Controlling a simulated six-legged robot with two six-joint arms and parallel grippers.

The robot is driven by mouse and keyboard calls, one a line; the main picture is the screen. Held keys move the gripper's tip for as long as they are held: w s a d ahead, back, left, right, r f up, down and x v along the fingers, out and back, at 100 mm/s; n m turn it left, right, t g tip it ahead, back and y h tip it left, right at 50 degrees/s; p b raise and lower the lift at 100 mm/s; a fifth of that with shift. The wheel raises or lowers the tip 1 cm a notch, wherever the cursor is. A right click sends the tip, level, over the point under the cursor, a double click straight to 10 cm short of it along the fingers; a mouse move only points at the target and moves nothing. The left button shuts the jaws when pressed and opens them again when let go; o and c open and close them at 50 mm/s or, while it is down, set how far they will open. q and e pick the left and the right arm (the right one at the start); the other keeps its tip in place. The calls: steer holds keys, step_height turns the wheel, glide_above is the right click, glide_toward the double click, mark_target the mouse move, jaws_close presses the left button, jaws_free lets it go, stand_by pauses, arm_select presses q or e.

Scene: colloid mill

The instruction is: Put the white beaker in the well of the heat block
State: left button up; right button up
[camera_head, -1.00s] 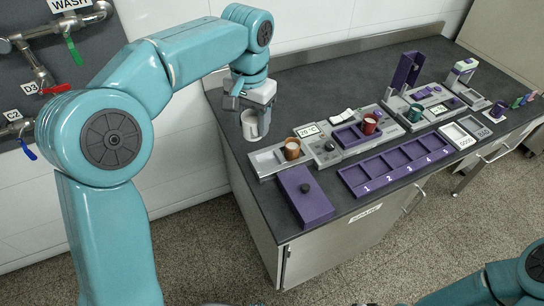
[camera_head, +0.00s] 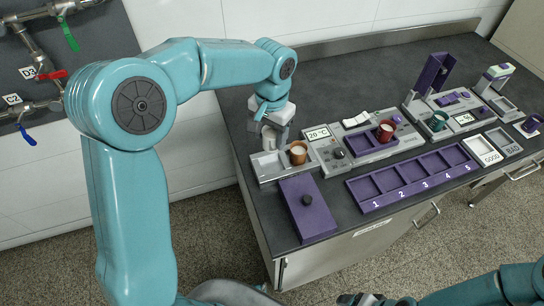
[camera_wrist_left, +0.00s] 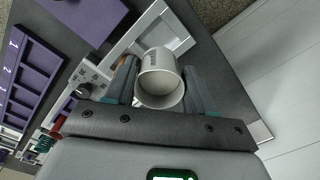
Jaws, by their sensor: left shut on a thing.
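A white beaker (camera_wrist_left: 160,82) is between the two fingers of my left gripper (camera_wrist_left: 160,92), which is shut on it; its open mouth shows in the left wrist view. In the head view my left gripper (camera_head: 270,132) is over the left end of the bench and mostly hides the beaker. The unit with the 20 °C display (camera_head: 319,134), knobs and a purple well (camera_head: 365,144) looks like the heat block. A red cup (camera_head: 385,131) stands at that well's right side. My right gripper (camera_head: 362,299) is barely in view at the bottom edge; its jaws are unclear.
A brown cup (camera_head: 298,153) stands on a pale tray (camera_head: 268,166) beside the unit. A teal cup (camera_head: 437,121) and a tall purple panel (camera_head: 435,74) are farther right.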

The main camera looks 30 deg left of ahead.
mark_target(269, 149)
arm_select(q)
steer(key=f, duration=0.5)
steer(key=shift+s+a+f, duration=0.1)
steer(key=shift+s+f, duration=0.1)
steer(key=shift+f, duration=0.05)
steer(key=f, duration=0.4)
steer(key=shift+w, duration=0.25)
steer(key=shift+f, duration=0.1)
steer(key=shift+s, duration=0.15)
arm_select(e)
steer(key=shift+s, duration=0.35)
steer(key=shift+f, duration=0.1)
arm_select(q)
steer(key=o, duration=0.7)
steer(key=shift+f, duration=0.1)
steer(key=o, duration=0.4)
steer(key=shift+c, duration=0.2)
